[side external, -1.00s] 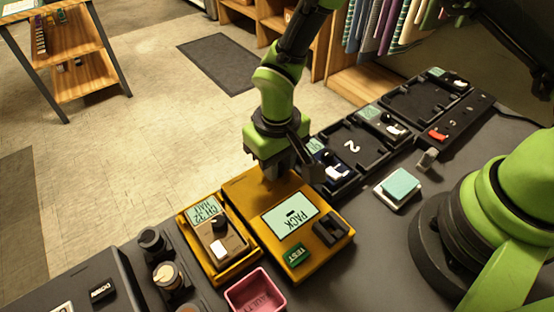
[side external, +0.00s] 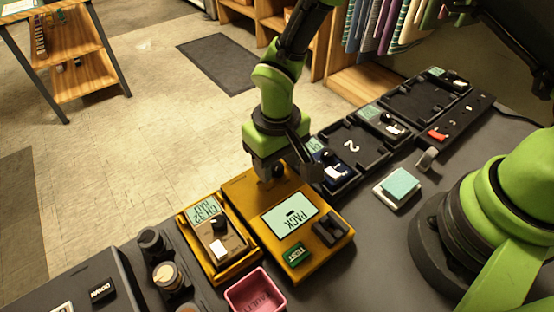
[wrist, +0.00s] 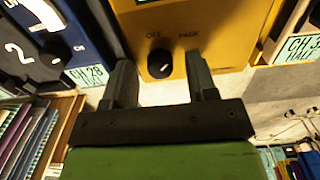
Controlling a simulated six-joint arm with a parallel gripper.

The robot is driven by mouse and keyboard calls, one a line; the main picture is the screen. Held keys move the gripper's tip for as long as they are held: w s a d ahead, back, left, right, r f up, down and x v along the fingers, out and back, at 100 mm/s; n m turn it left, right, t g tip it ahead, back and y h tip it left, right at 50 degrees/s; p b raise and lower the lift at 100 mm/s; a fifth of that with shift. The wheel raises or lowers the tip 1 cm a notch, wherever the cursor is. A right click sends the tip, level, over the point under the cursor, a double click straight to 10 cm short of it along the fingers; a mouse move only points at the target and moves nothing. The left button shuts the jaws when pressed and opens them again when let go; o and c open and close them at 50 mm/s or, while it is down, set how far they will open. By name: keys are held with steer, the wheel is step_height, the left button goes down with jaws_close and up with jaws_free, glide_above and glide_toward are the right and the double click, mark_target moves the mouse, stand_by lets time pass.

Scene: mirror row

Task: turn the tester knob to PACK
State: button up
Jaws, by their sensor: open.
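The yellow tester (side external: 243,191) lies on the counter, with a screen (side external: 290,216) reading PACK and a dash, and a green TEST button (side external: 293,253). The knob's white mark slants up to the right, towards the PACK side. My gripper (wrist: 160,68) is open, one finger on each side of the knob with gaps visible. It also shows in the side view (side external: 271,176), at the tester's far end.
A yellow tray (side external: 213,265) holding a CH 32 HALT unit stands left of the tester. A pink bin (side external: 254,294) is in front. Black trays (side external: 352,146) with units run to the right. A teal-topped pad (side external: 399,184) lies near my base.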

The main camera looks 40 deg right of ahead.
step_height(320, 180, up, 10)
steer(key=shift+f, duration=0.2)
step_height(320, 180, up, 12)
steer(key=r+m+t+y, duration=0.1)
steer(key=m+t+y, duration=0.1)
steer(key=t, duration=0.1)
glide_above(277, 166)
steer(key=s+d, duration=0.4)
steer(key=d, duration=0.3)
steer(key=s+d+r+m+t, duration=0.1)
steer(key=s+d+r+t, duration=0.1)
steer(key=s, duration=0.3)
steer(key=s+d+r+m+t, duration=0.1)
steer(key=s+d+r+t, duration=0.1)
steer(key=s, duration=0.4)
steer(key=shift+d+r, duration=0.5)
steer(key=shift+d, duration=0.35)
